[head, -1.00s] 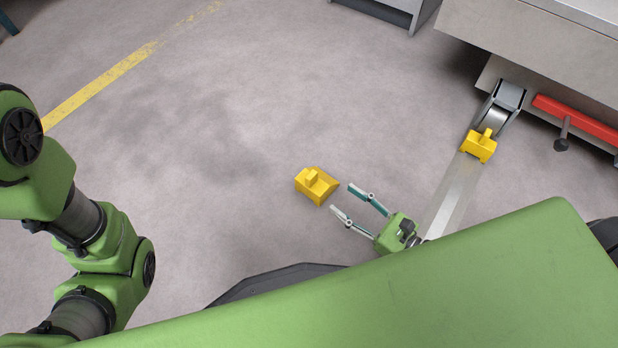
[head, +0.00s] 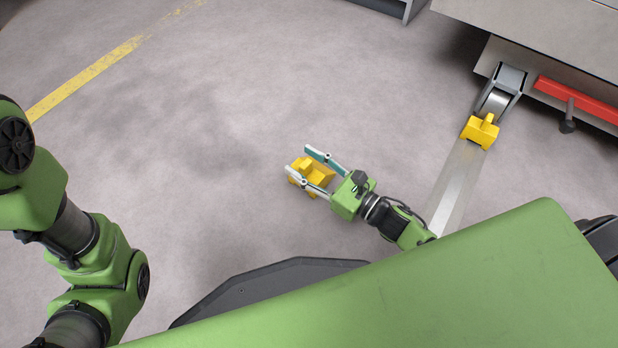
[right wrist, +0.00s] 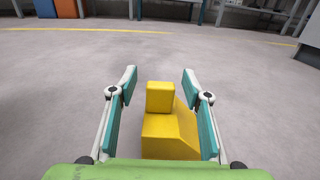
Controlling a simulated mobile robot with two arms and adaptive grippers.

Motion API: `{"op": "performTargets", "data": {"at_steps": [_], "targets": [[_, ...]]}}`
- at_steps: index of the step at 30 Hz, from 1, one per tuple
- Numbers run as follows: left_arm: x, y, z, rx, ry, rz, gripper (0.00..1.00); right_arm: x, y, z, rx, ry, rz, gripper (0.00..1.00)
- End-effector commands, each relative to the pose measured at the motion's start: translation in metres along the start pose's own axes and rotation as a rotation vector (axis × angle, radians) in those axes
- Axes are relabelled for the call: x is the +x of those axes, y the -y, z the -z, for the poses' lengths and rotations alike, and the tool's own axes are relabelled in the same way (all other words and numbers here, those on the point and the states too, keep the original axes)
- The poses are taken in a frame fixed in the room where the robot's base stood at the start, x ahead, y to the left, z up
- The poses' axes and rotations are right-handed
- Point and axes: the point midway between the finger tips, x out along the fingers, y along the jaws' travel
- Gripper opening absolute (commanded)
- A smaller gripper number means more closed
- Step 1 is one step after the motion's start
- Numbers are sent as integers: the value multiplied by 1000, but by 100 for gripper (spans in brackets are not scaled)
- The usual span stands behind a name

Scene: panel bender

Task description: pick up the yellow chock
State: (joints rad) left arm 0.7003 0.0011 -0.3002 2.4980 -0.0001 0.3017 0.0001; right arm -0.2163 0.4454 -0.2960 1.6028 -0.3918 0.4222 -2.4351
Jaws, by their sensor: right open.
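A yellow chock (head: 316,173) with a raised block on top lies on the grey floor in the middle of the head view. My right gripper (head: 305,158) is open, with one finger on each side of this chock. In the right wrist view the chock (right wrist: 168,128) sits between the spread fingers of the gripper (right wrist: 160,85), with gaps showing on both sides. A second yellow chock (head: 480,132) stands against a caster wheel at the right of the head view. My left arm shows at the left edge, but its gripper is out of view.
The caster wheel (head: 496,98) sits under a large grey machine (head: 540,45). A red bar (head: 578,100) with a dark knob is beside it. A pale metal strip (head: 455,185) runs on the floor. The floor left of the chock is clear, with a yellow line (head: 95,70).

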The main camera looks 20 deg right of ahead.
Motion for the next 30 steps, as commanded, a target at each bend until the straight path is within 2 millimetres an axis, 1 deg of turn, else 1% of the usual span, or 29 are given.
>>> {"op": "performTargets", "data": {"at_steps": [6, 7, 8, 9, 11, 12, 23, 30], "targets": [[0, 0, 1, 0, -1, 0, 0, 1, 0, -1, 0, -1, 0, 44], [1, 0, 1, 0, -2, 0, 0, 1, 0, -1, 0, -1, 0, 39], [1, 0, 1, 0, -2, 0, 0, 1, 0, -1, 0, -1, 0, 31], [1, 0, 2, 0, -2, 0, 0, 1, 0, -1, 0, -1, 0, 21], [1, 0, 2, 0, -3, 0, 0, 1, 0, 0, 0, -1, 0, 6], [1, 0, 2, 0, -3, 0, 0, 1, 0, 0, 1, -1, 0, 0], [2, 0, 1, 0, -3, 0, 0, 1, 0, -2, 1, 1, -1, 0], [11, 2, -2, 0, -2, 0, 0, 3, 6, -15, 0, 1, -1, 0]]}}
